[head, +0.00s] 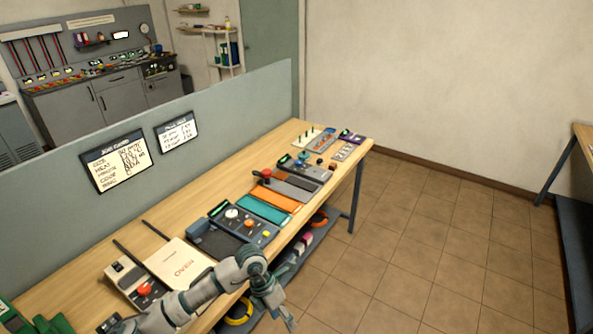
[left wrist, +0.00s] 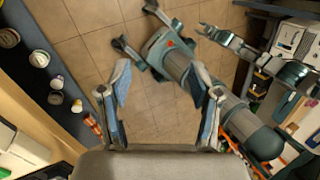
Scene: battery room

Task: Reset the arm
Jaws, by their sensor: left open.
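My left arm comes in from the bottom left of the head view, over the near end of the long wooden workbench (head: 85,262). Its gripper (head: 272,302) hangs past the bench's front edge, over the tiled floor. In the left wrist view, the two fingers of this gripper (left wrist: 160,75) stand wide apart with only floor tiles and parts of my own body behind them. The gripper is open and empty. My right gripper does not show in the head view.
A book marked OVEN (head: 180,262) and a device with a red knob (head: 140,285) lie near my arm. A control panel (head: 237,222), orange mat (head: 275,197) and teal mat (head: 262,209) lie farther along. A grey partition (head: 230,120) backs the bench.

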